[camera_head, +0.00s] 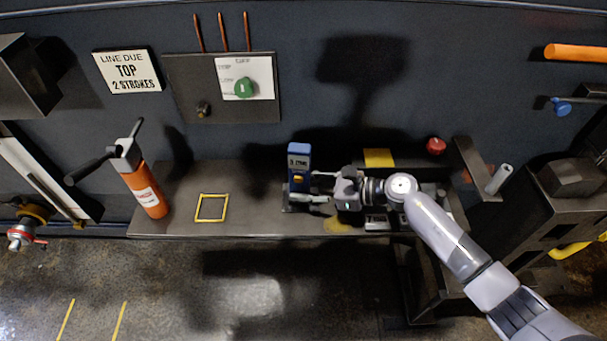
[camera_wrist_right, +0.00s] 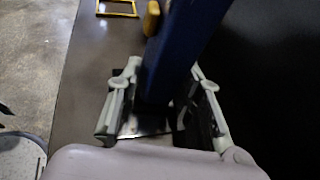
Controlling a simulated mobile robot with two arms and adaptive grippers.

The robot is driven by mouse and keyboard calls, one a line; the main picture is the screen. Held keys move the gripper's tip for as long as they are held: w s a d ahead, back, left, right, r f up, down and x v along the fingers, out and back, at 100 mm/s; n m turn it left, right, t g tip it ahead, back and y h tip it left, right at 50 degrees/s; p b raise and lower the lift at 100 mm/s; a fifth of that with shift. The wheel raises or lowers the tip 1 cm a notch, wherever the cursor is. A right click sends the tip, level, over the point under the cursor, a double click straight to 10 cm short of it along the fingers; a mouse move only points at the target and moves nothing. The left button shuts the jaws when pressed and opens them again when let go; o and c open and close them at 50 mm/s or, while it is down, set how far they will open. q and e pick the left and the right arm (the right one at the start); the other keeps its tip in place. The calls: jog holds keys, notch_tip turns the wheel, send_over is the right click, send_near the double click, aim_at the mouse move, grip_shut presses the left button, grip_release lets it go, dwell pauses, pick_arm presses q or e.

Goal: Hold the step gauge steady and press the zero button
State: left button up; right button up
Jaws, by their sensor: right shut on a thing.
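The step gauge (camera_head: 299,160) is a blue upright body with a small display near its top and a yellow button (camera_head: 299,179) on its front. It stands on the grey shelf, left of my right gripper. My right gripper (camera_head: 318,188) reaches in from the right and is shut on the gauge's lower part. In the right wrist view, the blue gauge (camera_wrist_right: 182,50) stands between the two fingers of the right gripper (camera_wrist_right: 165,100), and part of a yellow piece (camera_wrist_right: 151,18) shows beside it. My left gripper is not in view.
The shelf (camera_head: 255,215) has a yellow square outline (camera_head: 211,207) on its left part. An orange cylinder tool (camera_head: 148,195) leans at the shelf's left end. A panel with a green knob (camera_head: 244,88) is on the wall. A red button (camera_head: 436,146) sits at right.

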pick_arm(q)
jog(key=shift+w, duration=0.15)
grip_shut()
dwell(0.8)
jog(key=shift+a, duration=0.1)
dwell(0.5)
